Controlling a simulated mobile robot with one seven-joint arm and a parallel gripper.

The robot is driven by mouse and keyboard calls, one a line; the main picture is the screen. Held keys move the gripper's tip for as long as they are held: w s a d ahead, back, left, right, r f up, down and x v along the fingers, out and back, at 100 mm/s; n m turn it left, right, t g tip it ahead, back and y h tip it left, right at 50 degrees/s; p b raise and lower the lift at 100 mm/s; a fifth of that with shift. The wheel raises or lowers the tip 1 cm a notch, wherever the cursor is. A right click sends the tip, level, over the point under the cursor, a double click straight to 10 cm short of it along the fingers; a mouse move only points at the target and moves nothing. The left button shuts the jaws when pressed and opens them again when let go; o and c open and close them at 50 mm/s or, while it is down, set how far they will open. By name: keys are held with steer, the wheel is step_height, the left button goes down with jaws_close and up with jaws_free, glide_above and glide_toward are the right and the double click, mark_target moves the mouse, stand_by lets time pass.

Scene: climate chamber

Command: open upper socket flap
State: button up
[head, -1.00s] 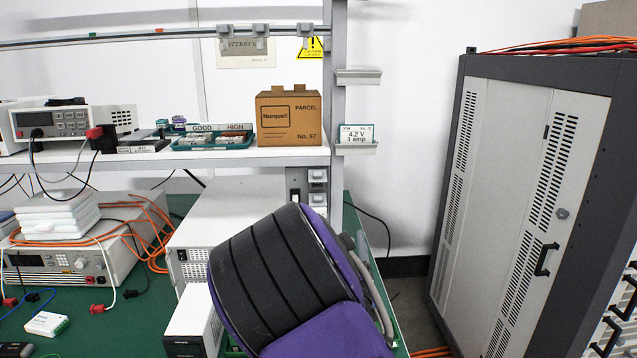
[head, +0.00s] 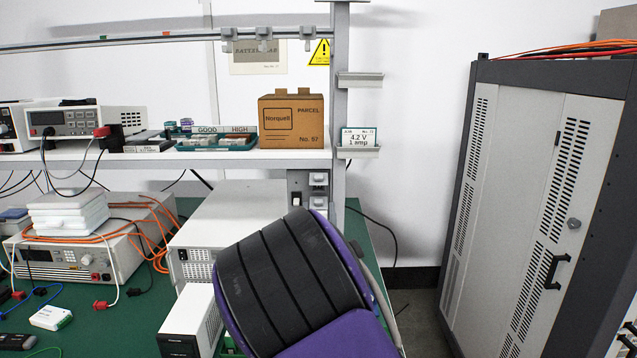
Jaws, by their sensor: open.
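A dark grey panel with a white switch (head: 297,201) is fixed by the shelf post, just under the shelf. Beside the switch are two small grey socket covers, an upper socket flap (head: 318,179) and a lower one (head: 318,202). The upper flap looks closed, but it is too small to be sure. My black and purple arm fills the lower middle, just below the sockets in the picture. My gripper does not show in this view.
A cardboard parcel (head: 291,122) stands on the white shelf above the sockets. Instruments and a white box (head: 193,322) crowd the green bench. A tall grey cabinet (head: 530,190) stands at right. A dark cable hangs right of the post.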

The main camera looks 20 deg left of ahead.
mark_target(319, 179)
steer(key=x, duration=1)
steer(key=shift+w+p, duration=0.1)
steer(key=shift+p, duration=0.2)
steer(key=shift+c, duration=0.3)
jaws_close()
